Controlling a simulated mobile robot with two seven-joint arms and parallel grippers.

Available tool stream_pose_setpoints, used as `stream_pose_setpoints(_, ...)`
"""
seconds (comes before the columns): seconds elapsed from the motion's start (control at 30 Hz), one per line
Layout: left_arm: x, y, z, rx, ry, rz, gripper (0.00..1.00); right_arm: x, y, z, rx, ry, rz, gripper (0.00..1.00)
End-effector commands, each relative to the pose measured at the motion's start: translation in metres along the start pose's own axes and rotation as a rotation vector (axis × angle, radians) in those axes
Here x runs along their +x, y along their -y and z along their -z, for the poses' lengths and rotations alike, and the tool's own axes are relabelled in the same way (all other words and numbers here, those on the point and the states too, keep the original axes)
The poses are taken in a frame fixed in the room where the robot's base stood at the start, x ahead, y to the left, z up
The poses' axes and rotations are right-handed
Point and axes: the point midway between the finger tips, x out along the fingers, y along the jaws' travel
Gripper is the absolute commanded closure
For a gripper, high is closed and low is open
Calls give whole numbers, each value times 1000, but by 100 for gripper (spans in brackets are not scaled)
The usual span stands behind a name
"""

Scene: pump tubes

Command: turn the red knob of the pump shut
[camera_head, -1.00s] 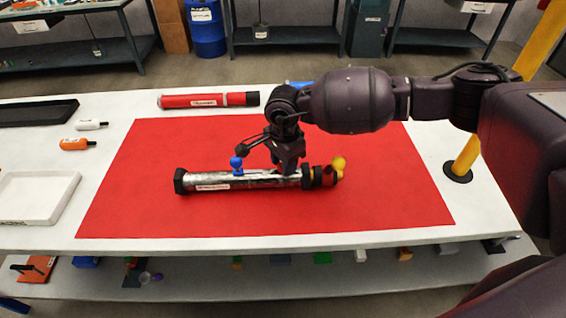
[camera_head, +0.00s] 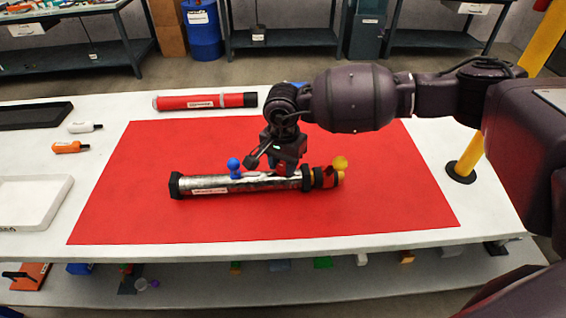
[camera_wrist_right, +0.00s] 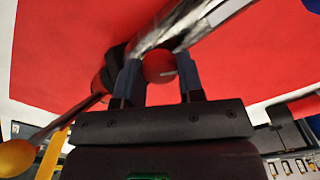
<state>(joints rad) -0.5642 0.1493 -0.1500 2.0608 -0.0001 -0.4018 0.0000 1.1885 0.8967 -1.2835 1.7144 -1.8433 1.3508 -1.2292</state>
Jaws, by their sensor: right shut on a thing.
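The pump (camera_head: 208,183), a silver tube with dark ends, lies on the red mat. It shows blurred across the top of the right wrist view (camera_wrist_right: 200,20). A blue knob (camera_head: 234,165) stands near its left end and a yellow knob (camera_head: 340,163) is at its right end, also in the wrist view (camera_wrist_right: 17,157). The red knob (camera_wrist_right: 160,67) sits between the two fingers of my right gripper (camera_wrist_right: 160,75), which is shut on it. In the head view my right gripper (camera_head: 287,165) is above the tube's right part and mostly hides the red knob. My left gripper is not in view.
A red cylinder (camera_head: 200,102) with a black end lies behind the mat (camera_head: 130,220). At the left are a black tray (camera_head: 30,115), a white tray (camera_head: 35,200) and white and orange bottles (camera_head: 66,147). A yellow post (camera_head: 467,158) stands at the right. The front mat is clear.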

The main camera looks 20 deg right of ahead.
Motion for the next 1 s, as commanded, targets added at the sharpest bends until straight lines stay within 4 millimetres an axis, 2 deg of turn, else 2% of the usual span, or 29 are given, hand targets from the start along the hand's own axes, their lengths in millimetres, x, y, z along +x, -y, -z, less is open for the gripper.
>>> stream_pose_setpoints(0.2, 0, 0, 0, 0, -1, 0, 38, -1, 0, 0, -1, -1, 1, 88)
stream_pose_setpoints(0.23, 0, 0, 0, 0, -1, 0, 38, -1, 0, 0, -1, -1, 1, 60)
stream_pose_setpoints(0.37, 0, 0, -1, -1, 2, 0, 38, -1, 0, 0, 0, -1, 1, 40)
stream_pose_setpoints(0.73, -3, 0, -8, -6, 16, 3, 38, -5, 0, 0, 1, -1, 1, 39)
stream_pose_setpoints(0.87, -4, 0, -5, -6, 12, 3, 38, -20, 1, 1, 2, -3, 4, 39)
stream_pose_setpoints(1.0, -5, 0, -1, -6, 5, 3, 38, -46, 1, 0, 1, -3, 5, 39)
